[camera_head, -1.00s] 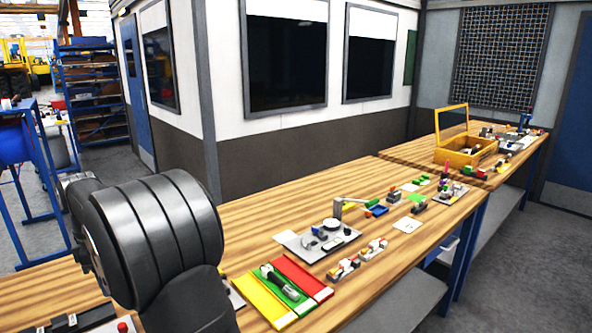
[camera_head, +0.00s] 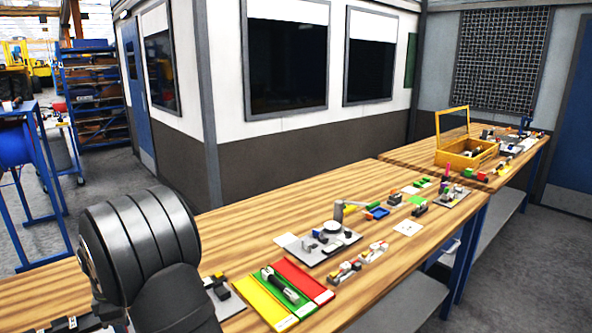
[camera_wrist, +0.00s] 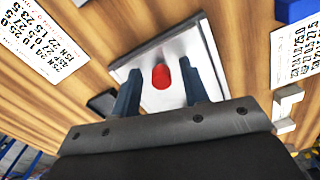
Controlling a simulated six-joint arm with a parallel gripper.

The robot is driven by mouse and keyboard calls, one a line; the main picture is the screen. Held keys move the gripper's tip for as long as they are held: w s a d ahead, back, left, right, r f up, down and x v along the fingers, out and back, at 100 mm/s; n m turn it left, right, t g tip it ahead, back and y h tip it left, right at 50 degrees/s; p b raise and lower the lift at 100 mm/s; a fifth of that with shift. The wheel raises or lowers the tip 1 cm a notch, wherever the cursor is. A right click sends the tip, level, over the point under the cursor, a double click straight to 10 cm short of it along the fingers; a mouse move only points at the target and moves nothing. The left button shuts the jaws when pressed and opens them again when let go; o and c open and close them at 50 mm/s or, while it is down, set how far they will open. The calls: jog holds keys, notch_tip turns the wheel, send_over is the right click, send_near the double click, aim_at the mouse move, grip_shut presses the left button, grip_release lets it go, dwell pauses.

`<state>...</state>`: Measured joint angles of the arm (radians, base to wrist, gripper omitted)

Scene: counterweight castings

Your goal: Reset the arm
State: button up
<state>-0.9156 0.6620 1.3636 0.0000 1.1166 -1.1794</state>
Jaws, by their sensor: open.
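My gripper (camera_wrist: 159,68) shows in the wrist view, with its two blue-grey fingers spread apart and nothing held between them. Beyond the fingers is a round red piece (camera_wrist: 161,77) on a pale metal plate (camera_wrist: 147,57); whether the fingers touch the plate I cannot tell. In the head view a dark, rounded part of my arm stands at the lower left, and the gripper itself is out of sight there.
The wooden bench (camera_head: 240,235) carries a yellow, green and red mat (camera_head: 258,303) with a dark part on it. A grey fixture plate (camera_head: 312,258) and an open-lidded yellow box (camera_head: 452,158) stand farther right. Printed sheets (camera_wrist: 62,42) flank the plate in the wrist view.

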notch_tip(320, 180, up, 18)
jog(key=f, duration=1.8)
jog(key=shift+s+a+f, duration=0.1)
jog(key=shift+s+a, duration=0.1)
jog(key=s+a, duration=0.5)
notch_tip(320, 180, up, 15)
jog(key=s+a+n+g+y, duration=0.1)
jog(key=n+g+y, duration=0.2)
jog(key=shift+s+a, duration=0.2)
jog(key=shift+a, duration=0.1)
